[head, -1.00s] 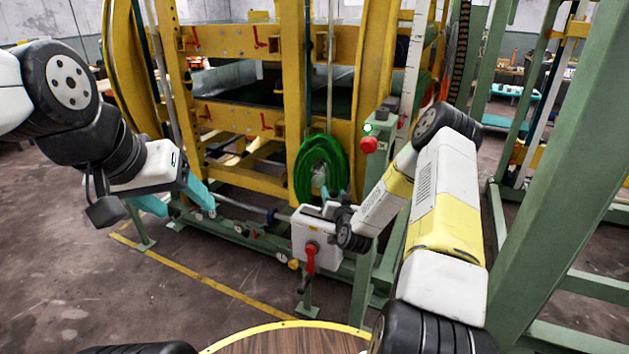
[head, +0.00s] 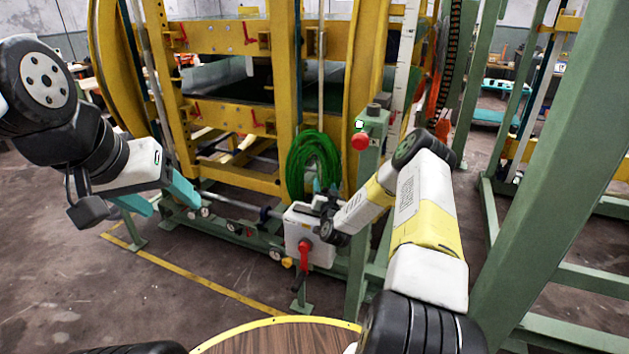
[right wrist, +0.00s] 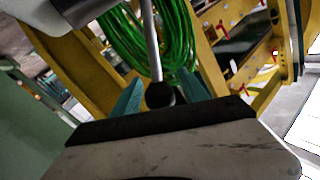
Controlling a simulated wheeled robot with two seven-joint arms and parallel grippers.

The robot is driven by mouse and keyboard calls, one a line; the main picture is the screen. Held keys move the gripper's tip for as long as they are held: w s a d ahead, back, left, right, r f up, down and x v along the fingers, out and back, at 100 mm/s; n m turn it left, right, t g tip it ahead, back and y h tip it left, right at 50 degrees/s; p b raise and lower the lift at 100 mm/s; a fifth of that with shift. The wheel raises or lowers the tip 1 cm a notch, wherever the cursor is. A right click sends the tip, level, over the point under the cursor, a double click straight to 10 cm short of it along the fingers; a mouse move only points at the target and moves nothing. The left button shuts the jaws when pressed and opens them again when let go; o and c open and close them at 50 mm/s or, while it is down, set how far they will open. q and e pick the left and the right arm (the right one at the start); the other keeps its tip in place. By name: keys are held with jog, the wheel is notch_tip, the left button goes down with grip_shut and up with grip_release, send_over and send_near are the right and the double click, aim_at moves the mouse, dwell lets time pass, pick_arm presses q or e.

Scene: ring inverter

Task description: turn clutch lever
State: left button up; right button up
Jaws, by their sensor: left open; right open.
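A lever with a pale rod and a black ball knob (right wrist: 160,95) shows in the right wrist view, with the knob between the teal fingers of my right gripper (right wrist: 160,88). The fingers stand apart on either side of it; I cannot tell whether they touch it. In the head view my right gripper (head: 325,188) is above a grey-white box (head: 297,223), and my forearm partly hides it. A red handle (head: 304,256) hangs down on the box's front. My left gripper (head: 162,198) is open and empty at the left, in front of the yellow frame.
A green coiled hose (head: 308,152) hangs behind the box. A green post (head: 361,220) with a red button (head: 360,142) stands to its right. The yellow frame (head: 225,176) is behind, and a large green beam (head: 545,170) is at the right. Floor at the lower left is clear.

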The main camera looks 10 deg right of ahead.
grip_shut()
dwell(1.4)
